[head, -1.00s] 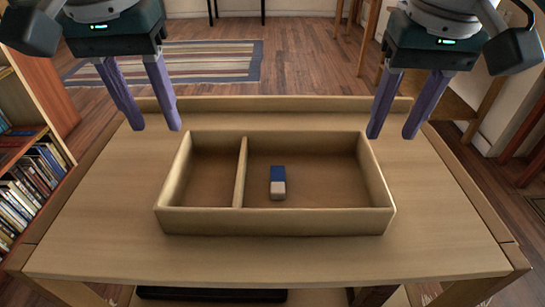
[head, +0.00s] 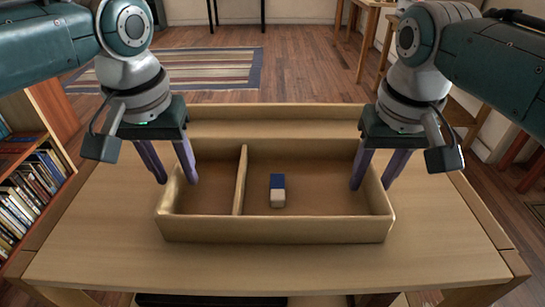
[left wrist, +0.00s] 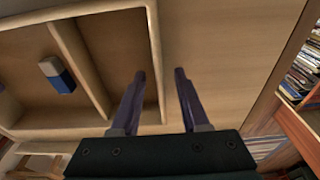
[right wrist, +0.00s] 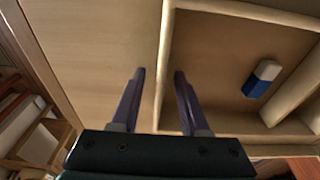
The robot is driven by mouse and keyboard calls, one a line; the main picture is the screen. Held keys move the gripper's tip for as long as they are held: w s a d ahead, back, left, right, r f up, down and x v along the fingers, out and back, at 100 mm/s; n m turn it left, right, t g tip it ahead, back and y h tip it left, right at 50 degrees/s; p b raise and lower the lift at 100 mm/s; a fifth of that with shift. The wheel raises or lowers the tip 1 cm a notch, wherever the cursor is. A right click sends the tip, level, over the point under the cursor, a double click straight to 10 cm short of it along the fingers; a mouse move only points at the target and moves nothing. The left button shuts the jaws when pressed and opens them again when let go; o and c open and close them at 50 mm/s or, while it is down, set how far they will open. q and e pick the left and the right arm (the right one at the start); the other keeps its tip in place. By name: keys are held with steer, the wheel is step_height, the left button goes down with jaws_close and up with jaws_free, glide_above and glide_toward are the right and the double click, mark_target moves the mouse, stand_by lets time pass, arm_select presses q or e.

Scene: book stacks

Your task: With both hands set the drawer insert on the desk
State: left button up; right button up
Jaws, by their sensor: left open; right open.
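The drawer insert (head: 275,228) is a shallow wooden tray with a divider, resting on the wooden desk (head: 100,235). A blue and white eraser (head: 278,190) lies in its larger right compartment. My left gripper (head: 176,181) is open at the insert's left wall, which runs between its fingers in the left wrist view (left wrist: 160,75). My right gripper (head: 371,187) is open at the right wall, which lies between its fingers in the right wrist view (right wrist: 159,72). Neither gripper is closed on a wall.
A raised ledge (head: 275,112) runs along the desk's far edge. A bookshelf (head: 35,180) stands to the left of the desk. Bare desk surface lies in front of the insert and on both sides.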

arm_select(q)
steer(key=shift+f, duration=0.15)
arm_select(e)
steer(key=shift+f, duration=0.15)
arm_select(q)
jaws_close()
arm_select(e)
jaws_close()
stand_by(1.1)
